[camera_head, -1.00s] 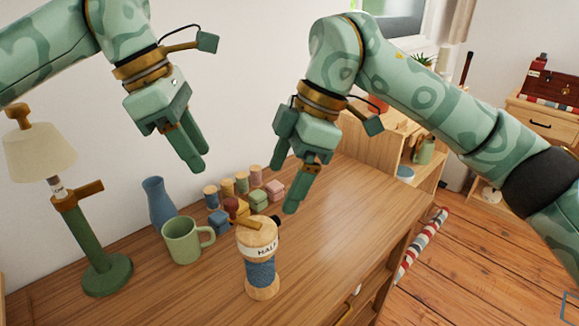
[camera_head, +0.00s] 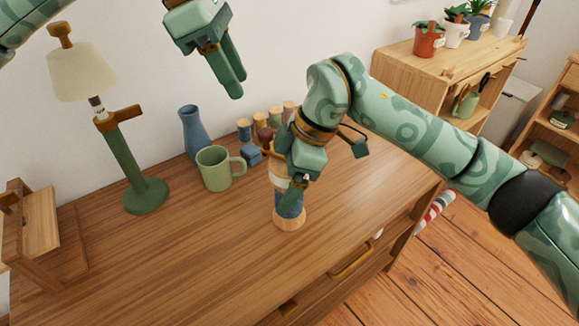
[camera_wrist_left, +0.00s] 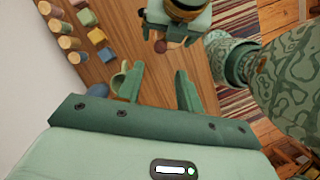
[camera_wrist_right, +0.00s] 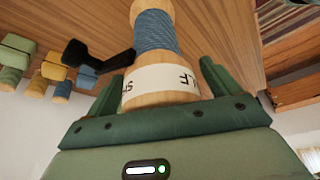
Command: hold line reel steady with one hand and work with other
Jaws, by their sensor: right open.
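The line reel (camera_head: 289,212) stands upright on the wooden dresser top, a wooden spool wound with blue line. My right gripper (camera_head: 292,186) is at its upper part and hides much of it in the head view. In the right wrist view the reel (camera_wrist_right: 157,32), with its white lettered band and black crank (camera_wrist_right: 92,58), lies between the open fingers (camera_wrist_right: 158,82). I cannot tell whether they touch it.
A green mug (camera_head: 213,172), blue vase (camera_head: 194,134) and lamp (camera_head: 128,170) stand left of the reel. Small coloured blocks and pegs (camera_head: 251,154) are behind it. A wooden stand (camera_head: 38,222) is at the far left. The front dresser top (camera_head: 190,260) is clear.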

